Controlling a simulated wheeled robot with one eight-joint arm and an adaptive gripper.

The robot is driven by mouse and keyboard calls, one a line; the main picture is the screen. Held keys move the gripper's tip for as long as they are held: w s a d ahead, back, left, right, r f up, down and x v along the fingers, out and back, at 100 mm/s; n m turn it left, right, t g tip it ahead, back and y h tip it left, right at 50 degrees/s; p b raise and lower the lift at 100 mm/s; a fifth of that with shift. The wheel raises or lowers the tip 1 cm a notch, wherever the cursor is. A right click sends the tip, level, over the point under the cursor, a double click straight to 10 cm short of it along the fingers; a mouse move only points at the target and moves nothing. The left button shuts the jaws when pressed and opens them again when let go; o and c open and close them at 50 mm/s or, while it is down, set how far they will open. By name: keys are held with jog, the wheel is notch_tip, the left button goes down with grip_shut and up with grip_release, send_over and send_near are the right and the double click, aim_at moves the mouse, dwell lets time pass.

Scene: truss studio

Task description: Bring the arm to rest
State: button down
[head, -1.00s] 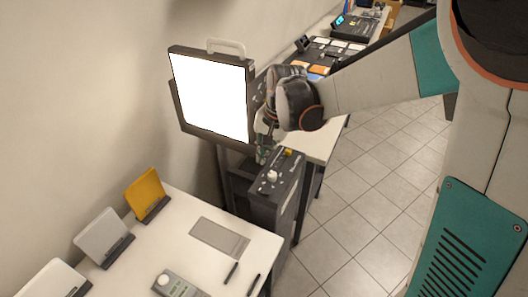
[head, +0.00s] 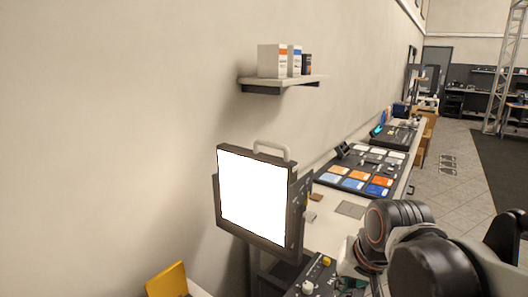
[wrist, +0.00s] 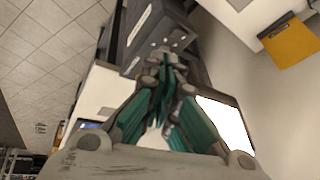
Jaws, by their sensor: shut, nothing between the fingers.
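My gripper (wrist: 170,66) shows in the wrist view with its teal fingers drawn together and nothing between them. Beyond its fingertips in that view is a dark box (wrist: 150,30) with small knobs; I cannot tell the exact gap. In the head view my arm crosses the lower right.
A bright lit panel (head: 252,196) with a top handle stands left of my arm. A table (head: 335,229) with orange, white and blue cards runs behind it along the wall. A shelf (head: 283,82) holds boxes. Tiled floor (head: 462,200) at right is open.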

jog(key=s+d+f+n+t+h+b, duration=0.1)
jog(key=s+d+f+n+t+b, duration=0.1)
jog(key=s, duration=0.6)
jog(key=shift+s+d+f+n, duration=0.15)
jog(key=shift+d+f+n, duration=0.3)
jog(key=shift+d, duration=0.25)
